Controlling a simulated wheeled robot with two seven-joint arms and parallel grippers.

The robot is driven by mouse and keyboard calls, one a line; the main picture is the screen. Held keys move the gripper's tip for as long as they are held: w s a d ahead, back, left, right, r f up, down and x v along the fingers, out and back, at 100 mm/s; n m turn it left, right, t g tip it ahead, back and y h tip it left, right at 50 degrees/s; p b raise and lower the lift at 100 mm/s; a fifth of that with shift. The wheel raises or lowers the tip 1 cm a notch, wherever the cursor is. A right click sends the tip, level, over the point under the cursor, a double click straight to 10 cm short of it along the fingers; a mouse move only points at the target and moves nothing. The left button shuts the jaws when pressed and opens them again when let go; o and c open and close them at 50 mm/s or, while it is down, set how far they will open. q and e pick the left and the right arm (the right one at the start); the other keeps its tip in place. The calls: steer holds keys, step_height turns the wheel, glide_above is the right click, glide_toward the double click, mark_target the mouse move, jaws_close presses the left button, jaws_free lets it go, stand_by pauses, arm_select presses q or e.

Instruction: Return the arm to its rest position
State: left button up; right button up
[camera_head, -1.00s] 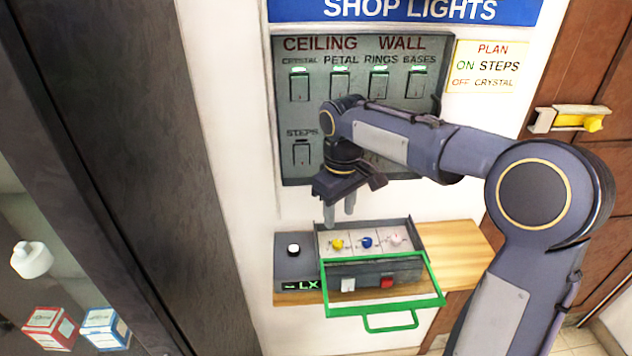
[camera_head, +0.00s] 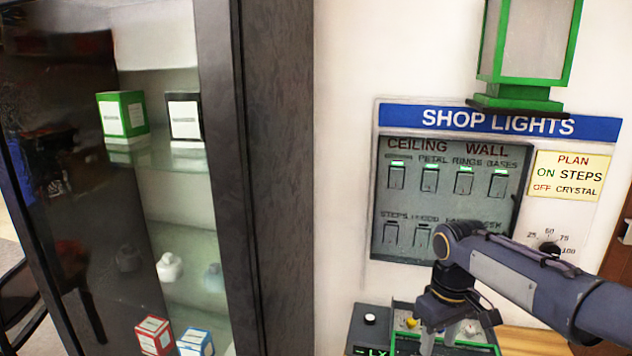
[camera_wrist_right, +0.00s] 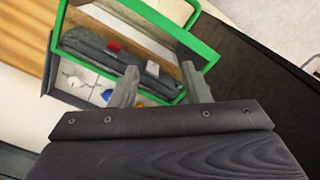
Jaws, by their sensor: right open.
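My right arm comes in from the lower right in the head view. Its gripper (camera_head: 440,338) points down, low in front of the wall, over a small box with a green frame (camera_head: 402,306). In the right wrist view the two grey fingers (camera_wrist_right: 158,85) stand apart with nothing between them. Beyond them is the green frame (camera_wrist_right: 205,55), with the box's red and white buttons and its small coloured knobs. My wrist hides part of the lower row of the switch panel (camera_head: 383,205). My left gripper is not in view.
A blue SHOP LIGHTS sign (camera_head: 498,121) is above the panel. A yellow note (camera_head: 568,175) and a dial (camera_head: 549,248) are to its right. A green-framed lamp (camera_head: 528,45) hangs above. A dark cabinet (camera_head: 265,180) with glass shelves and boxes stands left. A wooden shelf (camera_head: 528,342) is below.

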steer(key=shift+s+d+r, duration=0.1)
steer(key=shift+s+r, duration=0.1)
steer(key=shift+s, duration=0.4)
steer(key=shift+s+d+r, duration=0.1)
steer(key=shift+s+r, duration=0.05)
steer(key=shift+s, duration=0.45)
steer(key=shift+s+d+m, duration=0.1)
steer(key=shift+s+m, duration=0.1)
steer(key=shift+m, duration=0.1)
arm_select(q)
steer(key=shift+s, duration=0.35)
arm_select(e)
steer(key=s+a+f+m+t+y, duration=0.1)
steer(key=s+f+m+t+y, duration=0.1)
steer(key=s, duration=0.9)
steer(key=s+a+f+m+t+y, duration=0.1)
steer(key=s+f+m+t, duration=0.1)
steer(key=s, duration=0.8)
steer(key=shift+s+a+m+t+y, duration=0.35)
steer(key=shift+s+m+t+y, duration=0.05)
steer(key=shift+m+t, duration=0.45)
